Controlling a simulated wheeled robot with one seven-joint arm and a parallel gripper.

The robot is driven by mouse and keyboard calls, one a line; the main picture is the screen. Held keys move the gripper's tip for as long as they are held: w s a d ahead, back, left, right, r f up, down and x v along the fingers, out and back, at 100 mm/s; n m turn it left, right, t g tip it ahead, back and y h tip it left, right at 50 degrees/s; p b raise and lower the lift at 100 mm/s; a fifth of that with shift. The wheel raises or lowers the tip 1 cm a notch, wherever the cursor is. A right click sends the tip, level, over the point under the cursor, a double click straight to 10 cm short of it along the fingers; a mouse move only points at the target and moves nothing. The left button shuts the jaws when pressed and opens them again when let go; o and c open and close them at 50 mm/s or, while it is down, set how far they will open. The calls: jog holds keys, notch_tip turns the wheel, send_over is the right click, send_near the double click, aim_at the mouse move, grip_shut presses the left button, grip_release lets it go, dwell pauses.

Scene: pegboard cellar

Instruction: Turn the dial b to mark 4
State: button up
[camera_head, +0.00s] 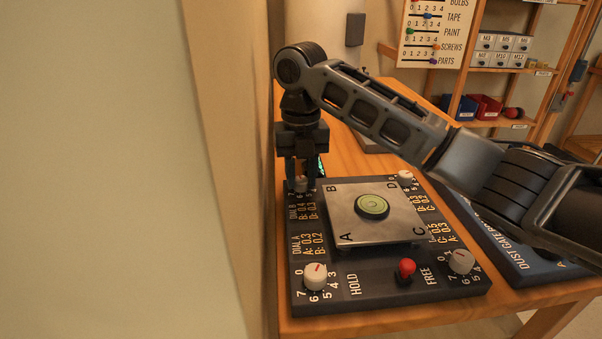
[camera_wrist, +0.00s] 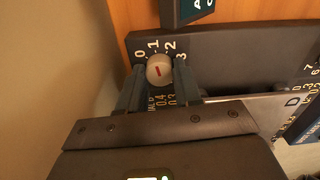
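Dial b (camera_wrist: 160,69) is a round pale knob with a short red line, at the far left corner of the dark panel. In the wrist view the marks 0, 1, 2 and 3 show around its far side. The red line lies slantwise; which mark it points at I cannot tell, and mark 4 is hidden. In the head view dial b (camera_head: 301,185) is partly covered by my gripper (camera_head: 301,178). My gripper (camera_wrist: 160,78) points down over the dial, one finger on each side, with no clear gap between fingers and knob.
A tilting plate (camera_head: 345,232) with corners A to D and a green bubble level (camera_head: 372,206) fills the panel's middle. Dial A (camera_head: 316,276), another dial (camera_head: 461,261) and a red-knobbed lever (camera_head: 406,268) stand at the front. A wall (camera_head: 225,150) runs close on the left.

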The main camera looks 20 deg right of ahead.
jog(key=c, duration=0.5)
jog(key=shift+r+m+p, duration=0.1)
jog(key=shift+m+p, duration=0.3)
jog(key=shift+p, duration=0.1)
jog(key=shift+r+m+p, duration=0.15)
jog(key=shift+m+p, duration=0.75)
jog(key=shift+p, duration=0.25)
jog(key=m+p, duration=0.2)
jog(key=shift+m+p, duration=0.35)
jog(key=shift+m, duration=0.05)
jog(key=m+p, duration=1.1)
jog(key=m, duration=0.1)
jog(key=shift+m, duration=0.4)
jog(key=m, duration=0.3)
jog(key=m+p, duration=0.1)
jog(key=m, duration=0.1)
jog(key=shift+f, duration=0.25)
jog(key=shift+m, duration=0.4)
